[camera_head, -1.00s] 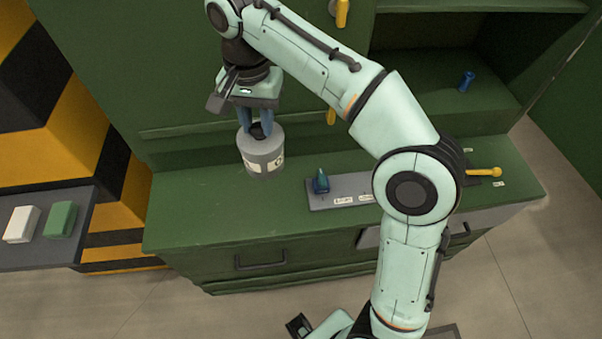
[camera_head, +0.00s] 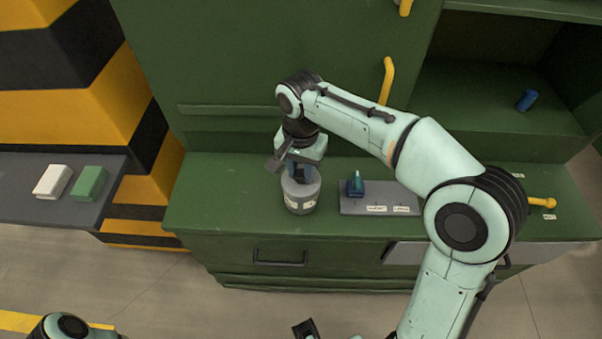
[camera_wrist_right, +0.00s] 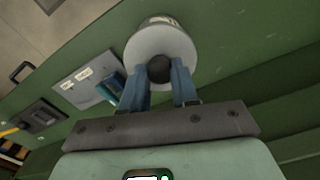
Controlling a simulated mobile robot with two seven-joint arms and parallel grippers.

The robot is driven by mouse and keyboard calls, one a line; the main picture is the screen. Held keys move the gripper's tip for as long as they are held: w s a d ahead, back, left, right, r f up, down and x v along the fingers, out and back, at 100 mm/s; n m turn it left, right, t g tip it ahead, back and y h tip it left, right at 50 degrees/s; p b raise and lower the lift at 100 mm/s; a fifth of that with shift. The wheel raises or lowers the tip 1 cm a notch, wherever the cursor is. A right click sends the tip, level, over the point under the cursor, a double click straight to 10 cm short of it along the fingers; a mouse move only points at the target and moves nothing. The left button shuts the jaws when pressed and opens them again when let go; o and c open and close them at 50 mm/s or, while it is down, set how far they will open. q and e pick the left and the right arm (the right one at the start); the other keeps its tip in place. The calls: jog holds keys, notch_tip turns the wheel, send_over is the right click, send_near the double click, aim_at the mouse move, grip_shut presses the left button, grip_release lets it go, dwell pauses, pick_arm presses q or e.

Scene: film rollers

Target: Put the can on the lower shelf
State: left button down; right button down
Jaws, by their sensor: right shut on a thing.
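The can (camera_head: 301,194) is a grey cylinder with a pale label and a dark knob on top, upright over the left part of the green counter (camera_head: 230,195). I cannot tell whether its base touches the counter. My right gripper (camera_head: 300,176) is above the can, shut on its knob; the wrist view shows both blue fingers around the dark knob (camera_wrist_right: 159,68) of the can. The green cabinet has an open shelf bay (camera_head: 480,90) at the upper right, with another shelf edge (camera_head: 540,8) above it. A dark part (camera_head: 305,328) at the bottom edge may be my left gripper, mostly cut off.
A grey plate with a blue switch (camera_head: 355,187) lies right of the can. A blue cylinder (camera_head: 526,100) stands in the shelf bay. Yellow handles (camera_head: 387,80) stick out from the cabinet. A side table (camera_head: 20,195) at left holds a white block (camera_head: 52,181) and a green block (camera_head: 89,183).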

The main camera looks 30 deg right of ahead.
jog(key=shift+f, duration=0.8)
jog(key=shift+f, duration=0.2)
jog(key=c, duration=0.8)
grip_release()
jog(key=shift+c, duration=0.2)
